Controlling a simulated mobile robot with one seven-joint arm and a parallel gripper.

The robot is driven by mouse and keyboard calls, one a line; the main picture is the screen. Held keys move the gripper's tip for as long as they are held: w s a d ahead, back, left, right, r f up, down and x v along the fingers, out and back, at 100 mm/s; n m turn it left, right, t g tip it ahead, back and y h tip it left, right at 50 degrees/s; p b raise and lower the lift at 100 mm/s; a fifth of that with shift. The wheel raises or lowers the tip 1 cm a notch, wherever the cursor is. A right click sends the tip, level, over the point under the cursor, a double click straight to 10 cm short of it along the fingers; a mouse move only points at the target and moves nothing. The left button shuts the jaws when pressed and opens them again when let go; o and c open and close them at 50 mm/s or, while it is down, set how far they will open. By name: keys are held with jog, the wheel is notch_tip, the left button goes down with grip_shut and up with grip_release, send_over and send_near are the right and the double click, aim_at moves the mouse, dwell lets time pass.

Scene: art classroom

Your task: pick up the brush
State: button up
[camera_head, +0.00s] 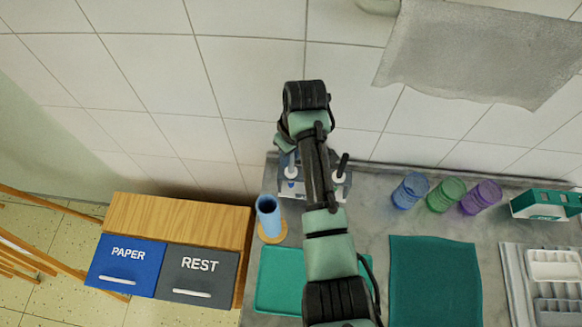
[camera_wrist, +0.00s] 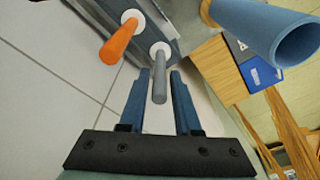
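In the wrist view, a grey handle (camera_wrist: 160,85) and an orange handle (camera_wrist: 118,45) stick out of white-ringed holes in a grey-blue rack (camera_wrist: 178,22). Either could belong to the brush; no bristles show. My gripper (camera_wrist: 159,72) is open, and the grey handle shows between its two blue fingers with a gap on each side. I cannot tell how deep the handle lies between them. The orange handle is left of the fingers. In the head view, my arm covers much of the rack (camera_head: 283,190); a dark handle (camera_head: 343,165) stands at its right.
A blue cup (camera_head: 268,217) on a round coaster stands left of the rack. Blue (camera_head: 409,191), green (camera_head: 446,195) and purple (camera_head: 481,197) cups stand right. Teal mats (camera_head: 434,285) lie in front. PAPER (camera_head: 126,265) and REST (camera_head: 197,276) bins stand left. The tiled wall is close behind.

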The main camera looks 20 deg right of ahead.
grip_shut()
jog(key=shift+r, duration=0.1)
notch_tip(320, 180, up, 10)
jog(key=shift+f+b, duration=0.15)
jog(key=shift+b, duration=0.75)
notch_tip(320, 180, up, 3)
jog(key=p, duration=0.3)
